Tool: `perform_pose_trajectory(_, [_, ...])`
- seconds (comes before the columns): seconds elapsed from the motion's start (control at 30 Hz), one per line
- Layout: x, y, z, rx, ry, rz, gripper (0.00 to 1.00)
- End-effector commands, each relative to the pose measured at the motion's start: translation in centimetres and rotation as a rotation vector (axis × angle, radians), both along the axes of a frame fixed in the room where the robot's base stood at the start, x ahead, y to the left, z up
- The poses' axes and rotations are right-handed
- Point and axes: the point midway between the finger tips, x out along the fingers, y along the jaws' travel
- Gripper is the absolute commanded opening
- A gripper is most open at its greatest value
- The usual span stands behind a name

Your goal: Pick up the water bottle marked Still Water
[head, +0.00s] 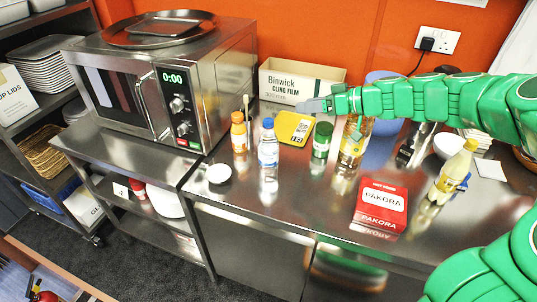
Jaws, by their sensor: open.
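A clear water bottle (268,148) with a blue cap and a pale label stands upright on the steel counter. The words on its label are too small to read. My gripper (312,105) is at the end of the green arm, which reaches in from the right. It is open and empty, above and to the right of the bottle in the picture, apart from it. The gripper appears in front of the cling film box and over the yellow scale.
An orange-capped bottle (239,132) stands close left of the water bottle. A yellow scale (294,128), a green-capped jar (321,141) and an oil bottle (354,141) are to the right. A red pakora box (381,205) lies nearer the front. A microwave (165,82) stands left.

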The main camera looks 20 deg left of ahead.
Motion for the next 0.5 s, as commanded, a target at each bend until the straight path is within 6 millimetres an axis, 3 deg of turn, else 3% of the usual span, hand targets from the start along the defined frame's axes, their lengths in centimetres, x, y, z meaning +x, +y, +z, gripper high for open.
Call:
perform_pose_trajectory(0.1, [-0.8,2.1,0.2,-0.016,-0.116,0.071,0.61])
perform_pose_trajectory(0.4, [-2.4,5.6,0.4,-0.038,-0.323,0.197,0.61])
perform_pose_trajectory(0.5, [-2.3,5.4,-1.4,-0.039,-0.321,0.197,0.61])
